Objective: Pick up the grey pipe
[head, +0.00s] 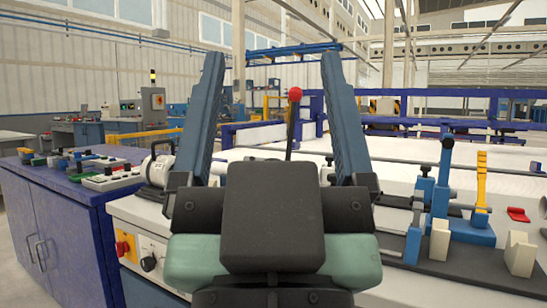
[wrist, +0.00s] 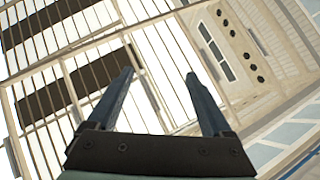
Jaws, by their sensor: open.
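My gripper (head: 272,58) fills the middle of the head view, with its two dark blue fingers pointing up and spread wide apart. It is open, and nothing shows between the fingers except the background. In the wrist view my gripper (wrist: 159,73) is also open and empty, against a tilted view of the hall's roof and wall. I cannot make out a grey pipe in either view. My gripper hides part of the bench behind it.
A blue cabinet (head: 68,222) with small devices on top stands at the left. A white machine bench (head: 385,215) lies behind my gripper. Blue and yellow clamp fixtures (head: 480,190) stand on the right. A red-knobbed lever (head: 294,95) rises behind the fingers.

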